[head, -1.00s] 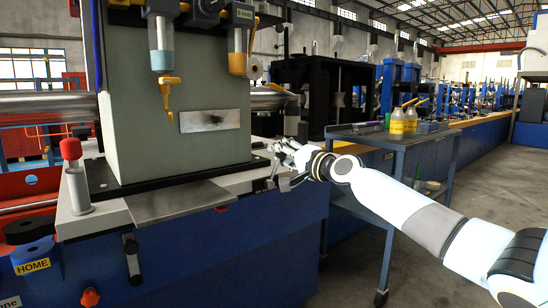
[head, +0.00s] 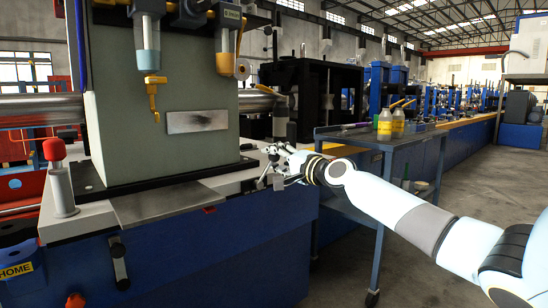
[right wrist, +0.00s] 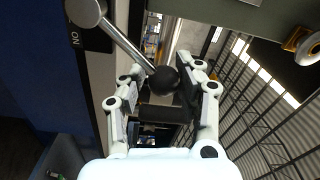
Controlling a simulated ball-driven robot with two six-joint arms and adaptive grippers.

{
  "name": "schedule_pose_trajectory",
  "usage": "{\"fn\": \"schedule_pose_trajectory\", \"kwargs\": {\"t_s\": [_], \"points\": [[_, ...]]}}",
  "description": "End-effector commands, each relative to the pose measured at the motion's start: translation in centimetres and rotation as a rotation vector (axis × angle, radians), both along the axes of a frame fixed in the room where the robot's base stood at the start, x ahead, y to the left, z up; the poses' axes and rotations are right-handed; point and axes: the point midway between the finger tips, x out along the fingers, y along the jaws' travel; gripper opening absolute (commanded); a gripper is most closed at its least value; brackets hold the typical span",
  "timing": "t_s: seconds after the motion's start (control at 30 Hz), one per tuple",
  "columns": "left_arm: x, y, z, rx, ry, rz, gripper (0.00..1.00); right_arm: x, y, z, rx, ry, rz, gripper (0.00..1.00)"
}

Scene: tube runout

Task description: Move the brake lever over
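The brake lever is a bare metal rod (right wrist: 127,43) with a black ball knob (right wrist: 164,80) in the right wrist view. In the head view my right gripper (head: 272,163) is at the right end of the blue machine (head: 210,250); the lever is too small to tell there. My left gripper is not in view.
A red-capped post (head: 60,185) stands on the machine's left corner. A grey steel cart (head: 350,136) with yellow-labelled bottles (head: 385,125) stands just behind my right arm. The floor (head: 450,200) to the right is open.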

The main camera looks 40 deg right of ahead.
Motion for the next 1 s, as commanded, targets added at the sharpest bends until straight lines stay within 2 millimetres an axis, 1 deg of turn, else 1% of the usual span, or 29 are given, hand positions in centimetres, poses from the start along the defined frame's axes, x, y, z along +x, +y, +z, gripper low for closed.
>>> {"fn": "schedule_pose_trajectory", "kwargs": {"t_s": [0.03, 0.13, 0.43, 0.57, 0.67, 0.87, 0.9, 1.0], "points": [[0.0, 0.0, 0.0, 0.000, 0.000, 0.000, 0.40, 0.0, 0.0, 0.0, 0.001, 0.000, 0.000, 0.40], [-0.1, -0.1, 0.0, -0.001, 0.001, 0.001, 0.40, 0.0, 0.0, 0.1, 0.001, -0.003, 0.000, 0.53], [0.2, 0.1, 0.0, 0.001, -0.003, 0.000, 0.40, 0.1, 0.1, 0.5, 0.002, -0.008, 0.000, 0.53], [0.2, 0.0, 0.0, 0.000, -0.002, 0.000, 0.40, 0.1, 0.1, 1.4, 0.000, -0.010, 0.002, 0.53], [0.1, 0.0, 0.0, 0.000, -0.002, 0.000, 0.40, 0.1, 0.1, 2.6, -0.002, -0.010, 0.001, 0.53], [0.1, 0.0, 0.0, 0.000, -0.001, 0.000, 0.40, 0.0, 0.0, 6.3, -0.004, -0.013, -0.001, 0.53], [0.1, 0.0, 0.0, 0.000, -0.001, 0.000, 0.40, 0.0, 0.0, 7.1, -0.006, -0.012, 0.000, 0.53], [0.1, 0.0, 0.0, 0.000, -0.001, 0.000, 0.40, 0.0, -0.1, 8.7, -0.003, -0.011, -0.002, 0.53]]}}
